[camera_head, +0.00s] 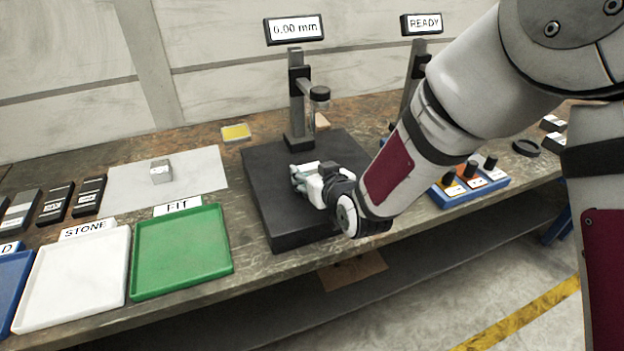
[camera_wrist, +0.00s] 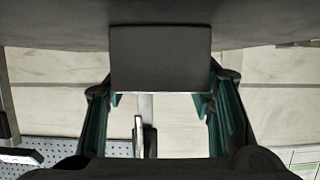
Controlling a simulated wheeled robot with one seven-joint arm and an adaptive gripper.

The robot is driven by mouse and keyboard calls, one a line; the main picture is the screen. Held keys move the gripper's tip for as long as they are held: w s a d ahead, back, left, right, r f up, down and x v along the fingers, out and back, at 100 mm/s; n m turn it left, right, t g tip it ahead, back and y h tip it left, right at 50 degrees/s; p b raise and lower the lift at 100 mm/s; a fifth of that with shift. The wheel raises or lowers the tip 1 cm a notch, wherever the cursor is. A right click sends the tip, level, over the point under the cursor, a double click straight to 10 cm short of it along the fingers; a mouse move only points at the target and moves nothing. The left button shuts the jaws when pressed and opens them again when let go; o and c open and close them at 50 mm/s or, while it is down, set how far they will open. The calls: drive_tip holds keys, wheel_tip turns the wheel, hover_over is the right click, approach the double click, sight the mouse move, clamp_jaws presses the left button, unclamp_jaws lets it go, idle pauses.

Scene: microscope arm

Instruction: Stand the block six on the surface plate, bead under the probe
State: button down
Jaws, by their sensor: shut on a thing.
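My gripper (camera_head: 306,182) is low over the black surface plate (camera_head: 276,222), reaching in from the right. It is shut on a dark grey block (camera_wrist: 160,58), which shows between the fingers in the wrist view. No number or bead can be made out on it, and my gripper hides it in the head view. The probe (camera_head: 312,118) hangs from a stand (camera_head: 297,100) behind my gripper. I cannot tell whether the block touches the plate or is under the probe.
A small silver block (camera_head: 160,171) sits on a white sheet (camera_head: 205,165). Several dark labelled cases (camera_head: 55,203) lie left of it. The green FIT tray (camera_head: 180,252) and white STONE tray (camera_head: 72,280) are at the front left. A blue holder (camera_head: 470,187) is at right.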

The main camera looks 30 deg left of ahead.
sight(312, 173)
drive_tip(key=shift+r, duration=2)
drive_tip(key=s+d+r+p, duration=0.1)
drive_tip(key=s+d, duration=0.6)
drive_tip(key=s, duration=0.4)
drive_tip(key=shift+d, duration=0.2)
drive_tip(key=p, duration=0.3)
drive_tip(key=shift+s+d+r, duration=0.15)
drive_tip(key=shift+s+r, duration=0.05)
drive_tip(key=shift+s, duration=0.15)
drive_tip(key=s+d+p, duration=0.1)
drive_tip(key=p, duration=0.3)
drive_tip(key=shift+s+p, duration=0.3)
drive_tip(key=shift+p, duration=0.05)
